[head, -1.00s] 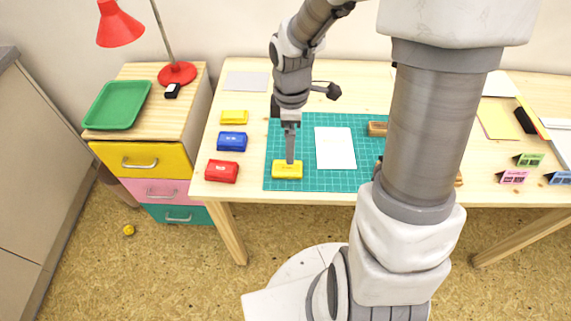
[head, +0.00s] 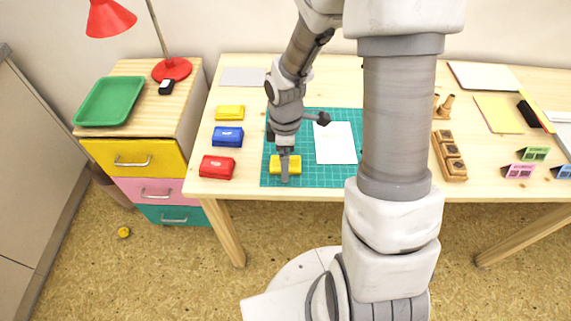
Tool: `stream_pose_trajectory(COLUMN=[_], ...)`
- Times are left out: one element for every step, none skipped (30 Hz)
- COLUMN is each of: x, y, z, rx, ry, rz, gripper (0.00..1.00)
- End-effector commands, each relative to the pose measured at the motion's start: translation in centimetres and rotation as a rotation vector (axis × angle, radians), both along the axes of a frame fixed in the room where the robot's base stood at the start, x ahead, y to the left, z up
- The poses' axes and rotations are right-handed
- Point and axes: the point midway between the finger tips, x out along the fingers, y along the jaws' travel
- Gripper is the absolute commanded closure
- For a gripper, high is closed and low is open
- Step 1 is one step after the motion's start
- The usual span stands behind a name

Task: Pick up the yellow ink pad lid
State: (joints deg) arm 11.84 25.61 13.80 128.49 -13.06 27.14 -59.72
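A yellow ink pad piece (head: 294,166) lies near the front left of the green cutting mat (head: 322,178). I cannot tell whether it is a lid alone or a whole pad. My gripper (head: 284,168) points down over it, and a grey finger crosses its middle and reaches past its front edge. The far finger is not clearly visible, so the opening and any grip cannot be told. Another yellow ink pad (head: 230,112) lies at the table's left, behind a blue ink pad (head: 228,137) and a red ink pad (head: 217,167).
A white sheet (head: 335,143) lies on the mat right of my gripper. A wooden stamp holder (head: 449,156) and small folded cards (head: 518,171) stand farther right. A drawer cabinet with a green tray (head: 110,101) stands left. My arm hides part of the mat.

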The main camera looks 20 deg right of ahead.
Motion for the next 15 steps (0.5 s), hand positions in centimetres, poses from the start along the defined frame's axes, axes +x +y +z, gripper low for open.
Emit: stream_pose_trajectory(x=[0.0, 0.0, 0.0, 0.0, -0.01, -0.01, -0.01, -0.01, -0.01, -0.01, -0.02, -0.02, -0.02, -0.02, -0.02], y=[-0.01, -0.01, -0.01, -0.01, -0.02, -0.02, -0.02, -0.02, -0.02, -0.02, -0.02, -0.02, -0.02, -0.02, -0.02], z=[0.06, 0.06, 0.06, 0.07, 0.07, 0.07, 0.07, 0.07, 0.07, 0.07, 0.07, 0.08, 0.08, 0.08, 0.08], rx=[0.0, 0.0, 0.0, 0.0, 0.0, 0.0, 0.0, 0.0, 0.0, 0.0, 0.0, 0.0, 0.0, 0.0, 0.0], ry=[0.0, 0.0, 0.0, 0.0, 0.0, 0.0, 0.0, 0.0, 0.0, 0.0, 0.0, 0.0, 0.0, 0.0, 0.0], rz=[0.0, 0.0, 0.0, 0.0, 0.0, 0.0, 0.0, 0.0, 0.0, 0.0, 0.0, 0.0, 0.0, 0.0, 0.0], gripper=[0.0, 0.02, 0.09, 0.14, 0.2, 0.27, 0.32, 0.38, 0.45, 0.5, 0.56, 0.63, 0.68, 0.74, 0.81])
